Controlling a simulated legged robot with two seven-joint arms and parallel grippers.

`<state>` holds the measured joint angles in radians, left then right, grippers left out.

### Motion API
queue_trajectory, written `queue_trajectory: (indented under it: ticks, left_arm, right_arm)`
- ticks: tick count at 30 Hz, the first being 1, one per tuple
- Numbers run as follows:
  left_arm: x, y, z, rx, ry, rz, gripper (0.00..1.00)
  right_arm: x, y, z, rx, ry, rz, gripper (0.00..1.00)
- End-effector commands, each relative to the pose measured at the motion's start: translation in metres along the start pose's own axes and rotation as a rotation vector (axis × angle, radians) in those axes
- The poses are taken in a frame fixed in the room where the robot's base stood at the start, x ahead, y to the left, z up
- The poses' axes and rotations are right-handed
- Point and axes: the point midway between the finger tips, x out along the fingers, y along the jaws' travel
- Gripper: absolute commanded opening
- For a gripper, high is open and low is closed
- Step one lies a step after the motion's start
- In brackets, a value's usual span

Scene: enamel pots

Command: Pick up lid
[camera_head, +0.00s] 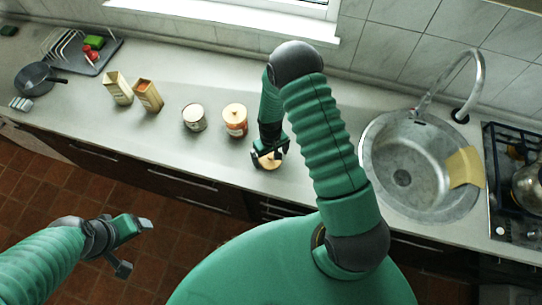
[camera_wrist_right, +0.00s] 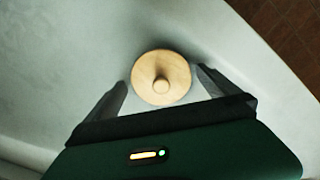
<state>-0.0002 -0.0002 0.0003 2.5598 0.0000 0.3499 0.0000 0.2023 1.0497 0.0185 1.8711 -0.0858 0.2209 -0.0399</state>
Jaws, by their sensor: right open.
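A round wooden lid (camera_head: 269,161) with a small knob lies on the grey counter near its front edge. My right gripper (camera_head: 270,155) is open and points down over the lid. In the right wrist view the lid (camera_wrist_right: 150,63) shows between the two spread fingers of the gripper (camera_wrist_right: 162,82), with a gap on each side. An enamel pot with a wooden lid on top (camera_head: 235,120) stands to the left, and a pale enamel pot (camera_head: 194,118) stands further left. My left gripper (camera_head: 136,247) is open and empty, away from the counter over the floor.
A dish rack (camera_head: 85,52) and a dark pan (camera_head: 35,79) are at the far left. A round steel sink (camera_head: 400,150) with a tap and a stove (camera_head: 515,170) are at the right. Counter around the lid is clear.

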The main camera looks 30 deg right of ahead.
Motion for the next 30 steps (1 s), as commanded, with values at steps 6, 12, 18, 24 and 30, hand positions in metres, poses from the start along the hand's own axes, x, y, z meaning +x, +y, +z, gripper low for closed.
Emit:
queue_trajectory:
  ticks: [6,12,18,24,30]
  left_arm:
    - [0.0004,-0.0002,0.0003,-0.001,-0.001,0.000,0.78]
    - [0.0004,-0.0002,0.0003,-0.001,-0.001,0.000,0.78]
    - [0.0005,-0.0001,0.0003,0.000,-0.001,0.000,0.78]
    - [0.0006,-0.0001,0.0003,0.000,-0.001,0.000,0.78]
    - [0.0037,-0.0002,0.0011,-0.001,-0.001,0.000,0.78]
  right_arm:
    - [0.0024,0.0024,-0.0012,0.000,0.002,-0.002,0.99]
    - [0.0024,0.0034,-0.0010,0.001,0.001,-0.003,0.72]
    - [0.0024,0.0028,-0.0008,0.001,0.000,-0.002,0.46]
    - [0.0029,0.0029,-0.0006,0.001,-0.001,-0.002,0.35]
    - [-0.0018,0.0025,-0.0006,0.001,-0.001,-0.003,0.35]
